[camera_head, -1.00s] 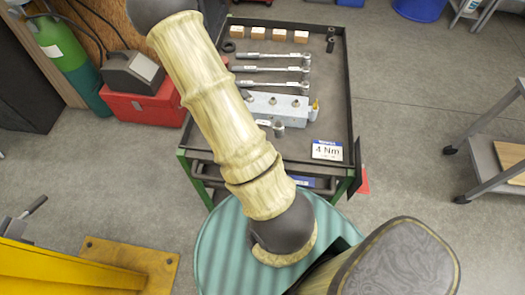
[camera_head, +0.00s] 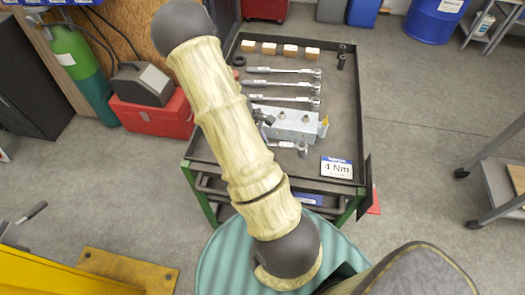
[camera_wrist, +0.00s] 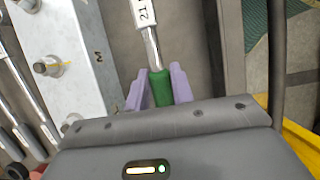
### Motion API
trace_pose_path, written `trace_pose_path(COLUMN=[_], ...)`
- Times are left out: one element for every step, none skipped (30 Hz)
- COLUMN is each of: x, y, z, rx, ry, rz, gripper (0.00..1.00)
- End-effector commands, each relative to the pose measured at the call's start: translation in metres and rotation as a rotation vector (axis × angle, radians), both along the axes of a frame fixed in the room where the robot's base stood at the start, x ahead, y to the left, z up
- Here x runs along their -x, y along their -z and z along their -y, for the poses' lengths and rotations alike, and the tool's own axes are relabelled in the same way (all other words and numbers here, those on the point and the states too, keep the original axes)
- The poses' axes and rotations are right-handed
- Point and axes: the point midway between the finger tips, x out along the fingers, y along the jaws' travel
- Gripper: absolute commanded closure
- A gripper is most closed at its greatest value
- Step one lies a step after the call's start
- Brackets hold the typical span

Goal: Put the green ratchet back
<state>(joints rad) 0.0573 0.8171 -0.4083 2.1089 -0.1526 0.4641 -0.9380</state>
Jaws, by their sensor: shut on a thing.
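The green ratchet shows in the wrist view by its green handle (camera_wrist: 160,88), with a metal shaft and a white label above it. My gripper's two purple fingers (camera_wrist: 158,88) are shut on that handle, one on each side. The ratchet's head is outside the wrist view. In the head view a short ratchet (camera_head: 302,148) with a white label shows beside the near side of the grey metal block (camera_head: 292,125); its handle end is hidden behind my arm. Whether it touches the tray (camera_head: 345,110) cannot be told.
Several silver wrenches (camera_head: 290,85) lie behind the block, with wooden blocks (camera_head: 290,50) at the back. A "4 Nm" sign (camera_head: 337,167) stands at the near right corner. The tray has a dark raised rim. Its right side has bare space.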

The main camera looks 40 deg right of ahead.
Motion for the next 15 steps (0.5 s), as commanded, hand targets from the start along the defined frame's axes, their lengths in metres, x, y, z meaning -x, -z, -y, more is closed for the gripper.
trace_pose_path(x=[0.000,0.000,0.000,0.000,-0.001,-0.001,-0.001,-0.001,-0.001,-0.001,0.000,0.000,0.000,0.000,0.000], y=[0.004,0.005,0.006,0.006,0.006,0.006,0.006,0.006,0.006,0.006,0.006,0.008,0.010,0.013,0.018], z=[0.000,0.000,0.000,0.000,0.000,0.000,0.000,0.000,0.000,0.000,0.000,0.000,0.000,0.000,0.000], rx=[0.000,0.000,0.000,0.000,0.000,0.000,0.000,0.000,0.000,0.000,0.000,0.000,0.000,0.000,0.000], ry=[0.001,0.001,0.001,0.002,0.002,0.002,0.002,0.002,0.001,0.001,0.001,0.001,0.001,0.000,0.000], rz=[-0.001,0.000,0.000,0.001,0.001,0.001,0.001,0.001,0.001,0.001,0.001,0.000,0.000,-0.001,-0.001], gripper=[1.00,1.00,1.00,1.00,1.00,1.00,1.00,1.00,1.00,1.00,1.00,1.00,1.00,1.00,1.00])
